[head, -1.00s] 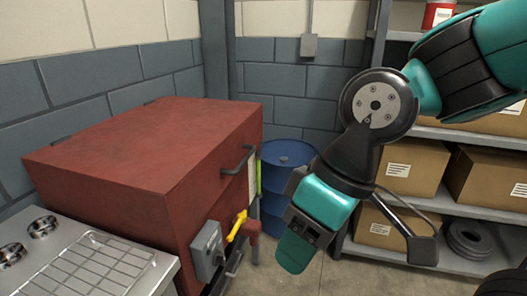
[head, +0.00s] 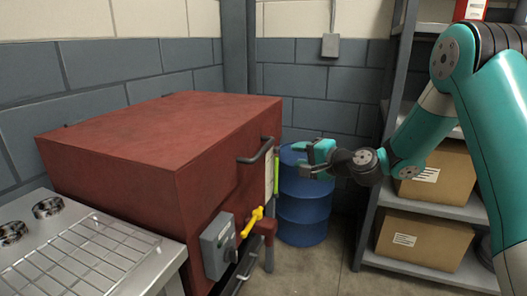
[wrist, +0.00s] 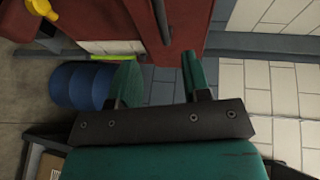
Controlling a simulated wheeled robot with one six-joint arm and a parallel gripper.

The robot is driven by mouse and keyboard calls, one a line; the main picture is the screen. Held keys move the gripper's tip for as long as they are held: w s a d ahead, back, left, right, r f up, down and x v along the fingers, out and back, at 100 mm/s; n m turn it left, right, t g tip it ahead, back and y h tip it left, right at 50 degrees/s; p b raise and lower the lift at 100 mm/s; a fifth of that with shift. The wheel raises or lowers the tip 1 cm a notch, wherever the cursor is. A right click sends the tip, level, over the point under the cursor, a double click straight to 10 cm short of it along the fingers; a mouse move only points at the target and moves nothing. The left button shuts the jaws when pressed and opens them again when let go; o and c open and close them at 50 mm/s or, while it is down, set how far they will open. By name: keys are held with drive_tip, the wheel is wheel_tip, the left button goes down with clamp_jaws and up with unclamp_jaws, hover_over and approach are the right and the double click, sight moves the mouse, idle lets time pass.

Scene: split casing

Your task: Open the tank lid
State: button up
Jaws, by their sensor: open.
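The red tank (head: 150,150) stands at the left in the head view, its lid (head: 165,125) lying level on top. A dark bar handle (head: 256,151) sticks out from the upper front side. My gripper (head: 303,158) is open and empty, to the right of the handle and apart from it in the head view.
A yellow lever (head: 252,220) and a grey box (head: 217,245) sit low on the tank's front. A blue drum (head: 303,205) stands behind my gripper. A metal bench with a rack (head: 80,255) is at left, shelves with cartons (head: 425,240) at right.

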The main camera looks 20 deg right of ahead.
sight(266, 150)
drive_tip(key=p+x, duration=0.2)
drive_tip(key=x, duration=1.2)
drive_tip(key=shift+a, duration=0.1)
drive_tip(key=shift+c, duration=0.2)
clamp_jaws()
